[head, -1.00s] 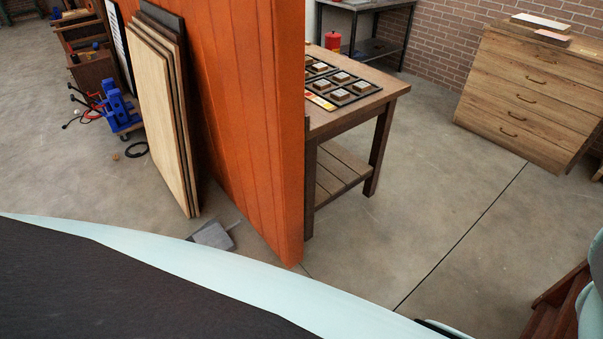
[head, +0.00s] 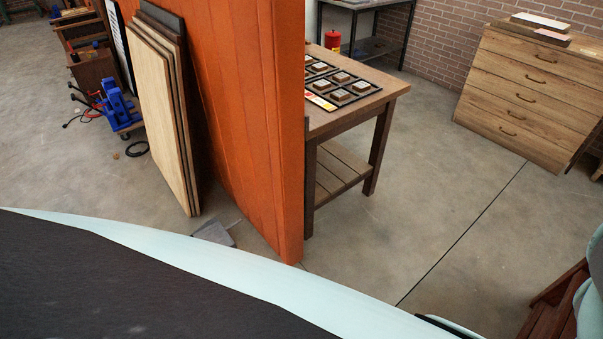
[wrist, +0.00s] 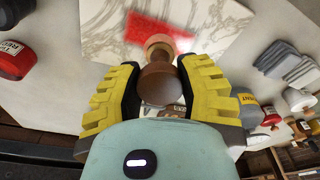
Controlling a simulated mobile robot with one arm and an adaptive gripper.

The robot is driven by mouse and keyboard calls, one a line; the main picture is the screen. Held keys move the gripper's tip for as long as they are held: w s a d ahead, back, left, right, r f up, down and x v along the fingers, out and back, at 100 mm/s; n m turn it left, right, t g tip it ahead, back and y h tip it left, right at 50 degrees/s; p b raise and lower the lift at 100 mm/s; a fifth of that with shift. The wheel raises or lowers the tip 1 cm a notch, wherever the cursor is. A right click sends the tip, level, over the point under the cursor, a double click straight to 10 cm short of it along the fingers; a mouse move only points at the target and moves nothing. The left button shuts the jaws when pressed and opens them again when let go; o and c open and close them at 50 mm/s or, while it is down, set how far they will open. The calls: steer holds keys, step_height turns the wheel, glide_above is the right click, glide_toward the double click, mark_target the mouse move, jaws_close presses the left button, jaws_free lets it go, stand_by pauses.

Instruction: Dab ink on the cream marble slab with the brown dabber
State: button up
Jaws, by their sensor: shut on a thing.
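In the wrist view my gripper (wrist: 160,72) has two yellow ribbed fingers, shut on the brown dabber (wrist: 160,86). The dabber's rounded wooden handle lies between the fingers, and its far end points at the slab. The cream marble slab (wrist: 218,28) has grey-brown veins and lies beyond the dabber. A bright red ink patch (wrist: 150,26) shows on the slab at the dabber's far end. I cannot tell whether the dabber touches the slab. My gripper, the dabber and the slab are not seen in the head view.
Grey blocks (wrist: 285,62) and several labelled tins (wrist: 298,99) are at the right. The head view shows an orange partition (head: 240,110), a wooden table (head: 345,115), a drawer chest (head: 530,90) and open floor.

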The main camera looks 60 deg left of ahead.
steer(key=shift+r+p, duration=0.95)
steer(key=shift+r, duration=1.35)
